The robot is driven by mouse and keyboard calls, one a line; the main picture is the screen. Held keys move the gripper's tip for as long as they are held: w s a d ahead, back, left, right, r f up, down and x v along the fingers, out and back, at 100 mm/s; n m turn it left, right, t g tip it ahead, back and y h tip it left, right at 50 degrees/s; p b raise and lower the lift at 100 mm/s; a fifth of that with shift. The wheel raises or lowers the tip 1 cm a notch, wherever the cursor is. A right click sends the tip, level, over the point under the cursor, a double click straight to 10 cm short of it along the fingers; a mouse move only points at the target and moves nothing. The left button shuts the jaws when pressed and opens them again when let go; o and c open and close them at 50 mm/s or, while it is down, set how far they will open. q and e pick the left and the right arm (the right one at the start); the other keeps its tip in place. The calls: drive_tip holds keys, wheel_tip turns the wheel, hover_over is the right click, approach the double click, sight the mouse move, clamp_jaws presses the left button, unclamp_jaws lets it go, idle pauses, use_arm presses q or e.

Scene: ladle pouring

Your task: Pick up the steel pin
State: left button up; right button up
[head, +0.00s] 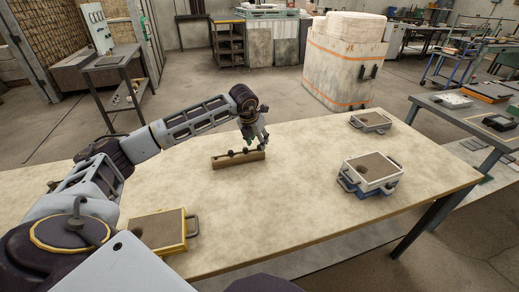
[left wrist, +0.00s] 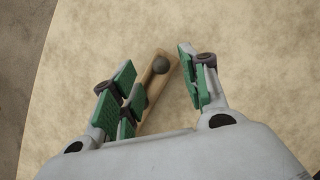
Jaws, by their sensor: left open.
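A wooden rack (head: 238,160) lies on the table with several small dark round-topped pieces in it. One dark round top (left wrist: 160,66) shows on the rack (left wrist: 157,80) in the left wrist view. I cannot tell which of these pieces is the steel pin. My left gripper (head: 253,139) is just above the right part of the rack, pointing down. In the left wrist view its green-padded fingers (left wrist: 160,88) are spread open with the rack below and between them. The left fingers hide part of the rack. My right gripper is in neither view.
A yellow-rimmed tray (head: 186,226) lies at the table's near left. A white-rimmed tray (head: 346,170) sits on a blue one at the right. A grey tray (head: 356,125) lies at the back right. The table (head: 280,205) is clear between the rack and the trays.

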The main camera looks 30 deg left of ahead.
sight(259, 146)
use_arm(q)
drive_tip(key=shift+x, duration=1.65)
drive_tip(key=shift+d, duration=0.1)
drive_tip(key=shift+c, duration=0.3)
drive_tip(key=c, duration=0.8)
